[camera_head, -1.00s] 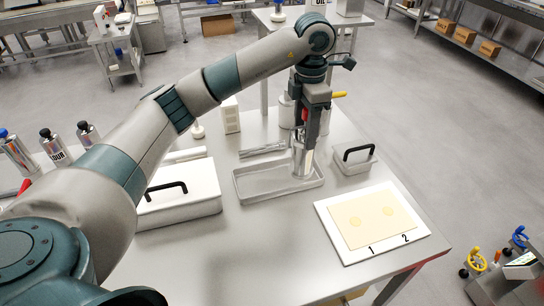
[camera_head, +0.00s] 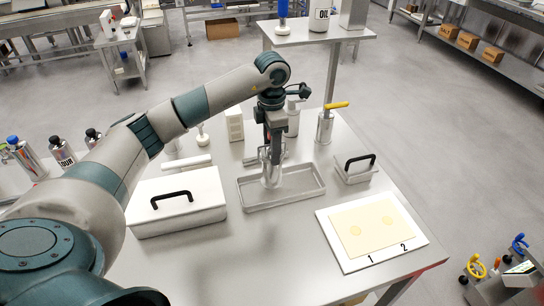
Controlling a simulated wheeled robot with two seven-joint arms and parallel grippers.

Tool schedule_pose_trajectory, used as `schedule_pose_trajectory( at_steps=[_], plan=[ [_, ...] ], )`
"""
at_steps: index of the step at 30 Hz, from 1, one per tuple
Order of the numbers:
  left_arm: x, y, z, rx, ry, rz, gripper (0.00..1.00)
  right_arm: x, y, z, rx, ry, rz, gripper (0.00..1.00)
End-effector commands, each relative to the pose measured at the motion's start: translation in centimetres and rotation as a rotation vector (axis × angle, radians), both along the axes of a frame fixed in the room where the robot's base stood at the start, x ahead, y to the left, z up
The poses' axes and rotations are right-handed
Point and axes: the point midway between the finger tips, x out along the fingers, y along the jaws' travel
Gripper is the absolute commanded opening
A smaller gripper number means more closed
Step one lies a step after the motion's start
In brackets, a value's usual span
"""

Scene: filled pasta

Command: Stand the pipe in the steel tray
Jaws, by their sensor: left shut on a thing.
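The steel tray (camera_head: 305,191) is a shallow rectangle on the steel table, right of the white lidded box. My left gripper (camera_head: 271,153) reaches down over the tray's left half, shut on a shiny silver piece that looks like the pipe (camera_head: 271,177). The pipe is roughly upright, with its lower end over or in the tray. I cannot tell whether it touches the tray floor. The gripper hides its upper part. My right gripper is not in view.
A white box with a black handle (camera_head: 176,198) stands left of the tray, and a small lidded container (camera_head: 355,171) stands to its right. A yellow-handled steel cylinder (camera_head: 325,127) stands behind. A white board with a yellow sheet (camera_head: 372,226) lies front right.

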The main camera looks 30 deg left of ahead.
Motion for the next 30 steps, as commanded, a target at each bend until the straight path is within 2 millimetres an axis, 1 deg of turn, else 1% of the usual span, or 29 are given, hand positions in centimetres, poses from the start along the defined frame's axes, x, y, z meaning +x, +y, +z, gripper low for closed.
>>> schedule_pose_trajectory(
  at_steps=[4,7,12,16,25,29,30],
  plan=[
    [0.0,0.0,0.0,-0.001,-0.001,0.0,0.0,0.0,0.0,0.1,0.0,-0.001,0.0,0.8],
    [0.0,0.0,-0.5,0.0,0.0,0.001,0.0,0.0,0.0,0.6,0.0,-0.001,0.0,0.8],
    [0.0,-0.1,-2.4,-0.001,0.001,0.002,0.0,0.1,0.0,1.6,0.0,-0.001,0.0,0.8],
    [0.0,-0.1,-3.6,-0.001,-0.001,0.0,0.0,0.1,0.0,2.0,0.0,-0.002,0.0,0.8],
    [0.1,-0.1,-3.9,-0.001,-0.002,0.0,0.0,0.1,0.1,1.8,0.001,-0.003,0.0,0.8],
    [0.1,0.0,-4.2,-0.001,-0.002,0.0,0.0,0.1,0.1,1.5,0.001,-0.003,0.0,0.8],
    [0.0,0.0,-4.3,-0.001,-0.001,0.0,0.52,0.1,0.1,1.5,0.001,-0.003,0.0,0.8]
  ],
)
